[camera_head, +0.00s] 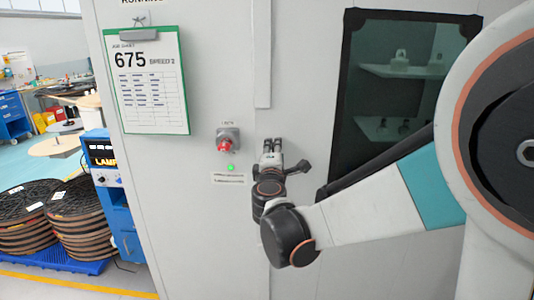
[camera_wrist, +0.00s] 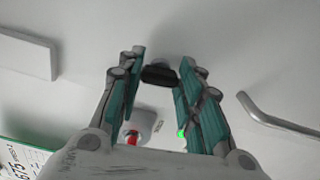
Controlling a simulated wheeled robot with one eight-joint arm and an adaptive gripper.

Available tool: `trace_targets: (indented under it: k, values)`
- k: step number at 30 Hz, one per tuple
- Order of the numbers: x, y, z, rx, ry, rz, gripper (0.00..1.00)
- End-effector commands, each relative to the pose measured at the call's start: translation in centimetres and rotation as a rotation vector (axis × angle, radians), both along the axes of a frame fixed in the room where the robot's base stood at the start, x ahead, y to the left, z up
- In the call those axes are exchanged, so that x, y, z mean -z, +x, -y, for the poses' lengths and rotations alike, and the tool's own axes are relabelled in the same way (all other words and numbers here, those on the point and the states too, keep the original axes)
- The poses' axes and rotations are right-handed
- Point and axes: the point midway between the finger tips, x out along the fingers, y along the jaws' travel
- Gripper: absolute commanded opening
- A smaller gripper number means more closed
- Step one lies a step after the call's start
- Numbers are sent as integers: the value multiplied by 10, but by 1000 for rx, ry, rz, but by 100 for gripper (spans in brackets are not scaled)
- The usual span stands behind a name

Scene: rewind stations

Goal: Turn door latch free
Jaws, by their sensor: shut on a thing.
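The door latch (camera_wrist: 159,75) shows in the wrist view as a small dark, rounded piece on the pale cabinet front. My gripper (camera_wrist: 160,62) has its two teal-lined fingers on either side of it and is shut on it. In the head view my gripper (camera_head: 271,146) is against the cabinet front (camera_head: 225,60), right of the red button. There the gripper covers the latch, so I cannot tell its angle.
A red button (camera_head: 224,144) and a lit green lamp (camera_head: 231,168) are left of my gripper. A clipboard (camera_head: 150,100) hangs at upper left. A dark window (camera_head: 395,90) is at right. A grey bar handle (camera_wrist: 275,120) shows in the wrist view. Stacked reels (camera_head: 40,215) stand at left.

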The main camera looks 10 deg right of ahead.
Motion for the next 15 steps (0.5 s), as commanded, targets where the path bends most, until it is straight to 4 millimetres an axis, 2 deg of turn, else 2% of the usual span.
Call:
trace_targets:
  k: [6,15]
  values:
    - [1,-1,0,1,85,27,9]
    - [1,-1,0,1,124,39,9]
